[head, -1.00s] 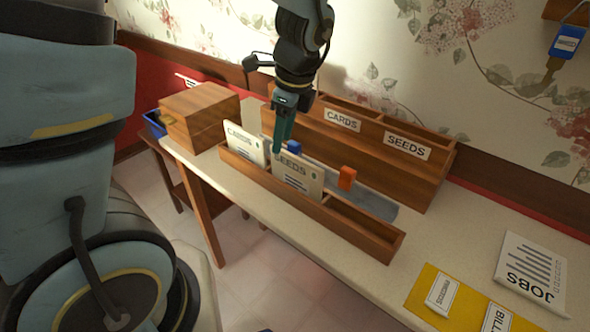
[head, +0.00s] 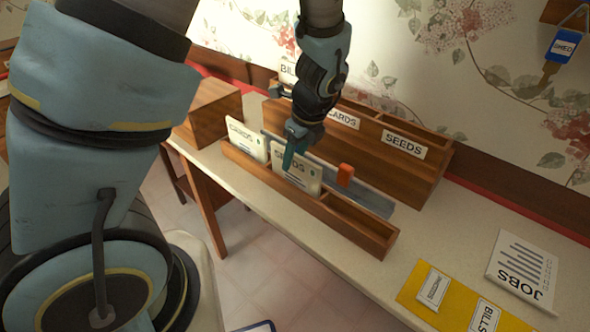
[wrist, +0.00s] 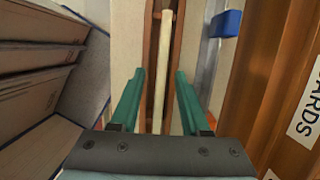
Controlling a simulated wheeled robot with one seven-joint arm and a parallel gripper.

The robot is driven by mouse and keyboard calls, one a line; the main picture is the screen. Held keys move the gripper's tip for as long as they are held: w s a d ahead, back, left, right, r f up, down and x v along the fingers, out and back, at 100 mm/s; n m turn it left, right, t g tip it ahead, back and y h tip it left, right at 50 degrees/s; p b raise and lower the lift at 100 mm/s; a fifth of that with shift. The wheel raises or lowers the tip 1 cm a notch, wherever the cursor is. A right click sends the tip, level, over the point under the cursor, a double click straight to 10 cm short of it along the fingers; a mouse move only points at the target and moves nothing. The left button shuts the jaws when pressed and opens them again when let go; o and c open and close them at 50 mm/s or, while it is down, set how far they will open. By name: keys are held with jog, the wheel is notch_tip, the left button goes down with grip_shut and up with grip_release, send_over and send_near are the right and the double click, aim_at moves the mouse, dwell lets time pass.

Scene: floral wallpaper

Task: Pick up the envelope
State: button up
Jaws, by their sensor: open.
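A cream envelope (head: 301,180) marked SEEDS, its lettering partly hidden by my fingers, stands upright in a long low wooden rack (head: 345,220). A second cream envelope (head: 246,140) marked CARDS stands upright in the same rack to its left. My gripper (head: 288,164) is open and pointing down at the top of the SEEDS envelope. In the wrist view, a thin pale envelope edge (wrist: 164,65) runs between the two open fingers of my gripper (wrist: 157,92), with a gap on both sides. I cannot tell how deep the fingers reach.
A grey strip with an orange tab (head: 345,175) lies behind the rack; a blue tab (wrist: 226,23) shows in the wrist view. A taller wooden sorter (head: 400,165) stands behind. A wooden box (head: 210,108) is at left. A JOBS sheet (head: 522,270) and yellow mat (head: 412,290) lie at right.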

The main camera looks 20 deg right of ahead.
aim_at(295, 173)
jog(key=shift+x, duration=1.45)
jog(key=shift+c, duration=0.3)
grip_shut()
